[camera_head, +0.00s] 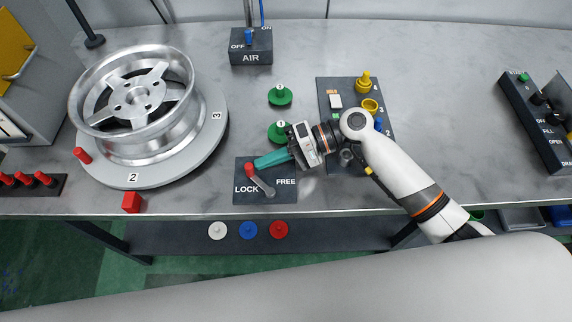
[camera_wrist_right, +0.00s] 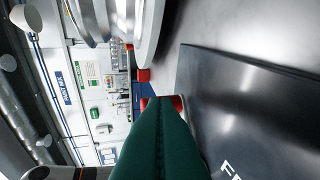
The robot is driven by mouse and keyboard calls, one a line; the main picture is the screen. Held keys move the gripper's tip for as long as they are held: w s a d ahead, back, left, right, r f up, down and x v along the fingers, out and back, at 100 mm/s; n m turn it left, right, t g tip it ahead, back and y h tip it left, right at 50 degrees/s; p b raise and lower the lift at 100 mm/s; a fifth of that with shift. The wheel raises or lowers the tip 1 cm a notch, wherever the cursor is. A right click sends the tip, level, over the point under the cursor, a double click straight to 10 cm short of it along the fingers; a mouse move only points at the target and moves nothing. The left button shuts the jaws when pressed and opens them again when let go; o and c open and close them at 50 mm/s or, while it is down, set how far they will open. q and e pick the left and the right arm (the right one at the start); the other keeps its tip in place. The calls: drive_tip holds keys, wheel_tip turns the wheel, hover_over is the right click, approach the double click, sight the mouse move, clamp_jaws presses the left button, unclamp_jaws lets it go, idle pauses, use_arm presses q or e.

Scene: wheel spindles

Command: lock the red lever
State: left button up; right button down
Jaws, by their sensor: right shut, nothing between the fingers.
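The red lever (camera_head: 262,183) is on a dark plate (camera_head: 240,198) marked LOCK on the left and FREE on the right. Its grey arm leans up and left from the pivot, with the red knob (camera_head: 250,169) above the end of the word LOCK. My right gripper (camera_head: 257,164) is shut and empty, its teal fingers pointing left with the tips at the knob's right side. In the right wrist view, red shows at both sides of the shut fingertips (camera_wrist_right: 161,99); whether they touch the knob, I cannot tell. My left gripper is out of view.
A silver wheel (camera_head: 135,95) lies on a numbered round base (camera_head: 205,150) at the left. A red block (camera_head: 131,203) sits near the front edge. Green knobs (camera_head: 280,95) and a panel with yellow parts (camera_head: 340,88) stand behind and right of the lever. An AIR switch box (camera_head: 251,50) is at the back.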

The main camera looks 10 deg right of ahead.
drive_tip(key=b+v, duration=0.2)
drive_tip(key=v, duration=0.8)
drive_tip(key=shift+d, duration=0.4)
drive_tip(key=shift+d+r, duration=0.25)
drive_tip(key=shift+d, duration=0.25)
drive_tip(key=shift+f, duration=0.1)
